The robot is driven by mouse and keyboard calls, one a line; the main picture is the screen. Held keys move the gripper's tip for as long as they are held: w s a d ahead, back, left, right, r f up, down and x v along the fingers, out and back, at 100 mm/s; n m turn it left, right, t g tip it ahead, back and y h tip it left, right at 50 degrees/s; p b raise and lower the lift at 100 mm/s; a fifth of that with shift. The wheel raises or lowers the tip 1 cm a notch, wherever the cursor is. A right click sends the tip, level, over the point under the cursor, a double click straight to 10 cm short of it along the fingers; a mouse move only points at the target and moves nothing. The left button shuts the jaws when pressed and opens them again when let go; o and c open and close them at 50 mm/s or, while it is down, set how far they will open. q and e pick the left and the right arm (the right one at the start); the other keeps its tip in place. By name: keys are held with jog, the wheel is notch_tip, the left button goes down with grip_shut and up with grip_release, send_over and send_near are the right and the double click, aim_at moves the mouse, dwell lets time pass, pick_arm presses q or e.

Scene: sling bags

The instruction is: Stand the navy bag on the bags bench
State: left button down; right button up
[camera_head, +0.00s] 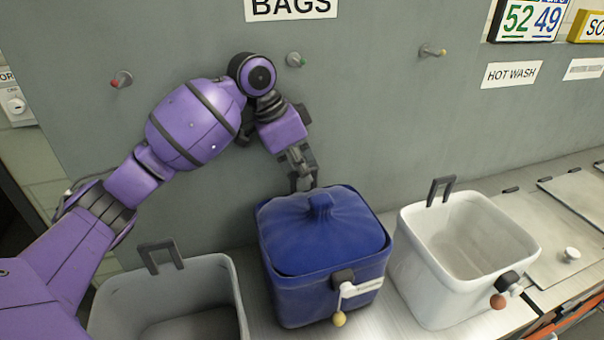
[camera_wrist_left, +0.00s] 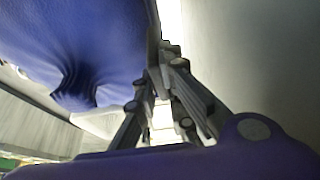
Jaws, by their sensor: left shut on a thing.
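The navy bag (camera_head: 322,265) is a boxy blue bag with a gathered knot on its top, a white tag and a yellow knob at its front. It is upright at the bench (camera_head: 375,318), between a grey bin and a white bin. My left gripper (camera_head: 304,182) reaches down behind the bag's back rim and is shut on it there; the fingertips are partly hidden. In the left wrist view the bag (camera_wrist_left: 75,45) fills the upper left, beside the gripper fingers (camera_wrist_left: 165,75). Whether the bag's base touches the bench is hard to tell. My right gripper is not in view.
An empty grey bin (camera_head: 205,275) with an upright handle is at left. A white bin (camera_head: 435,285) is close at right. The grey wall is close behind the bag. Flat lids (camera_head: 560,245) lie further right.

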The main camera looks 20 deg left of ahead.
pick_arm(q)
jog(key=shift+w+a+f, duration=0.15)
jog(key=shift+w+f, duration=0.05)
jog(key=shift+f, duration=0.45)
jog(key=c, duration=1.8)
grip_release()
jog(key=shift+c, duration=0.2)
jog(key=shift+v, duration=3.85)
jog(key=shift+s, duration=0.1)
